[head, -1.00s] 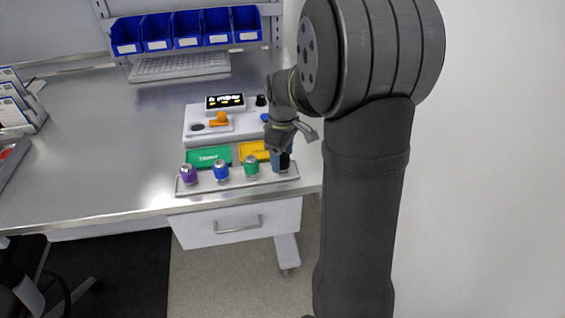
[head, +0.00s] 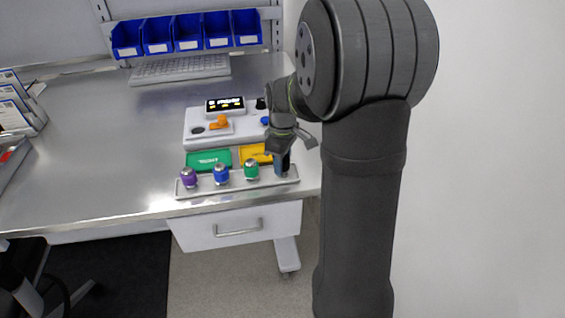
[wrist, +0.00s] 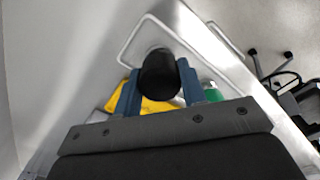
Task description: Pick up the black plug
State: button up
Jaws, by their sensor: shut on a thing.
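The black plug (wrist: 159,73) is between the two blue-grey fingers of my gripper (wrist: 157,88) in the wrist view, with a finger against each side. In the head view my gripper (head: 281,165) is at the right end of the tray (head: 235,186), and the dark plug (head: 286,160) shows only in part beside the fingers. A purple plug (head: 188,178), a blue plug (head: 221,174) and a green plug (head: 251,169) stand in a row to its left on the tray. I cannot tell whether the black plug's base touches the tray.
Behind the tray lie a green card (head: 208,160) and a yellow card (head: 251,152). A white device (head: 197,131) with a small display (head: 225,105) stands behind them. A keyboard (head: 180,68) and blue bins (head: 188,30) are at the back.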

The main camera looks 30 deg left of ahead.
notch_tip(320, 180, up, 4)
jog(key=shift+f, duration=0.1)
jog(key=w+d+r, duration=0.3)
jog(key=d+r, duration=0.3)
jog(key=d, duration=0.5)
jog(key=w+a+r+n, duration=0.2)
jog(key=a, duration=0.8)
jog(key=w+a+r+n, duration=0.2)
jog(key=a, duration=0.9)
jog(key=s+a+f+n, duration=0.1)
jog(key=s+a+n, duration=0.3)
jog(key=a, duration=0.7)
jog(key=s+a+f+n, duration=0.1)
jog(key=s+a, duration=0.4)
jog(key=a, duration=0.6)
jog(key=shift+f, duration=2.1)
jog(key=shift+f, duration=0.2)
jog(key=shift+f, duration=0.85)
